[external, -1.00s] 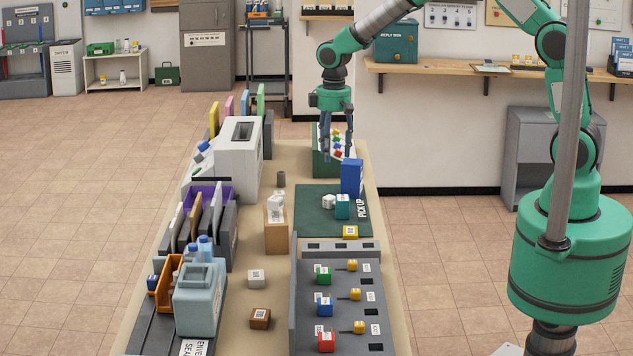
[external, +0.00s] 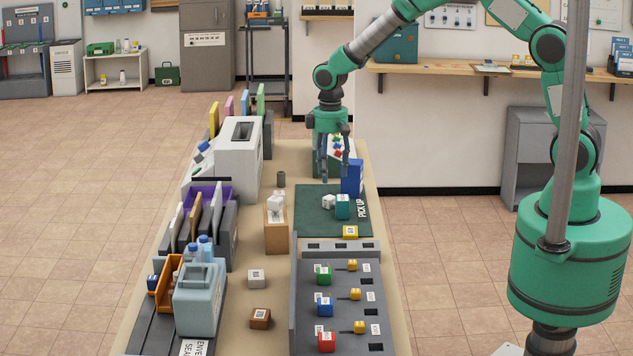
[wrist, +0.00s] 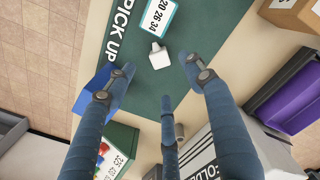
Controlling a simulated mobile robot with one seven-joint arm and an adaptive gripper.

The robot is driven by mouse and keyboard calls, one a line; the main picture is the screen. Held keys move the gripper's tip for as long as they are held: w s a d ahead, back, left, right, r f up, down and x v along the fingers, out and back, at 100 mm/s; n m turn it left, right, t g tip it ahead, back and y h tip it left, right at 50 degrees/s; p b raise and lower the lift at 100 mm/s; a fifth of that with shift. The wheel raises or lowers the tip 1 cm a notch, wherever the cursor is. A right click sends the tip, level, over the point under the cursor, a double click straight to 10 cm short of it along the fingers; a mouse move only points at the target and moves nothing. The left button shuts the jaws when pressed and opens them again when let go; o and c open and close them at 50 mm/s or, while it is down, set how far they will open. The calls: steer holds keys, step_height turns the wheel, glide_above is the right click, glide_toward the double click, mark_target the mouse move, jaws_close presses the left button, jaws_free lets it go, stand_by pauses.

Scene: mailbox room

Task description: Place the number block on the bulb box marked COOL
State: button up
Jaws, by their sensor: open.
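My gripper (external: 334,168) points down over the far part of the table, its fingers spread and empty; its fingertips also show in the wrist view (wrist: 160,72). A small white block (external: 328,201) lies on the green mat; it seems to be the white piece (wrist: 158,56) ahead of my fingertips. Beside it stands a teal box (external: 342,207) with a white label of numbers (wrist: 159,16). A blue box (external: 352,177) stands close to one finger (wrist: 92,92). I cannot read COOL on any box, nor tell for sure which piece is the number block.
The green mat (external: 312,225) reads PICK UP. A yellow box (external: 350,232) lies at its near edge. A green case (external: 322,163) with coloured pieces stands behind my fingers. A brown box (external: 276,232) with white pieces on top and a white machine (external: 238,160) stand left.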

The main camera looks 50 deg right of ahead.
mark_target(330, 197)
steer(key=shift+f, duration=1.95)
steer(key=shift+f, duration=0.1)
steer(key=shift+f+b, duration=0.8)
steer(key=shift+f, duration=1.7)
steer(key=shift+c, duration=0.5)
steer(key=c, duration=1)
steer(key=shift+r+p, duration=0.85)
steer(key=shift+r, duration=4.15)
